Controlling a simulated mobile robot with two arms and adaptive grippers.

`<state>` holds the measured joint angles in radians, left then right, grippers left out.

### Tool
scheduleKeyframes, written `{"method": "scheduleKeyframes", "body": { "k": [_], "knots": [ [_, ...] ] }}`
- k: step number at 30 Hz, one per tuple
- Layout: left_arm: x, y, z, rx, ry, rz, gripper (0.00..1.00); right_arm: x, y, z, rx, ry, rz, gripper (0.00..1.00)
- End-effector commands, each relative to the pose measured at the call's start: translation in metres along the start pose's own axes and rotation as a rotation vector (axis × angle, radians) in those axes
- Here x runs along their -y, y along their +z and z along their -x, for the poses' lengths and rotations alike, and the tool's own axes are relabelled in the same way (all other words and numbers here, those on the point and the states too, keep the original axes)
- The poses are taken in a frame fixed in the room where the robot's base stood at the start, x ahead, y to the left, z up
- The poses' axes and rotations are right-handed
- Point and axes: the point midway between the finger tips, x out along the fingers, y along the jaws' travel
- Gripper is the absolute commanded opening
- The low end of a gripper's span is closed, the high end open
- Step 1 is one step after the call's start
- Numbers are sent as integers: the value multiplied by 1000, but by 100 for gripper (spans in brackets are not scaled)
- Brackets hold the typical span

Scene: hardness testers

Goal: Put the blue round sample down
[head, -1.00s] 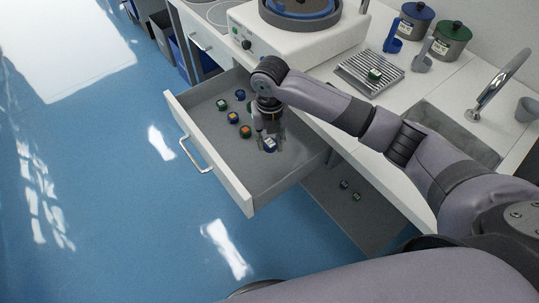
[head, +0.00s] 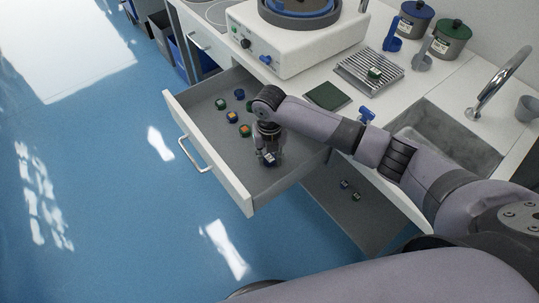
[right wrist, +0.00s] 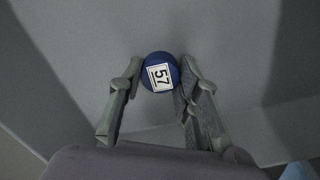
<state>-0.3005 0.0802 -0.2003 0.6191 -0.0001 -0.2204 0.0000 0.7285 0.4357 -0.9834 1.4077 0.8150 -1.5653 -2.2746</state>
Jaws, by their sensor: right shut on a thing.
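The blue round sample (right wrist: 147,84) shows in the right wrist view with a white label reading 57. It sits between the fingertips of my right gripper (right wrist: 160,82), which is shut on it. In the head view my right gripper (head: 268,157) points down into the open drawer (head: 226,179), at its near right part, with the sample (head: 270,158) at its tips. The grey drawer floor is below the sample; I cannot tell whether they touch. My left gripper is not in view.
Several small samples (head: 232,117) stand in the drawer's far left part. A green pad (head: 328,96), a rack (head: 352,75) with a green sample (head: 374,73), and a sink (head: 455,135) are on the counter. A lower shelf (head: 340,205) holds two small samples.

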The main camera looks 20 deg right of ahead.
Motion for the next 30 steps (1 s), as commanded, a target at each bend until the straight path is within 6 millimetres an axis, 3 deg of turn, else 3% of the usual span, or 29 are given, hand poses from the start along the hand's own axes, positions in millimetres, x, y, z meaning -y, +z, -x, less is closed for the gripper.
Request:
{"method": "scheduleKeyframes", "body": {
  "k": [9,20,23,30],
  "knots": [
    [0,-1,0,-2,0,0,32,0,0,0,-1,0,0,51],
    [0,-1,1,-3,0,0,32,0,0,4,0,0,0,51],
    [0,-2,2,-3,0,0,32,0,1,15,1,1,0,51],
    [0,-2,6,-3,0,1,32,0,1,66,4,1,1,51]
  ]
}}
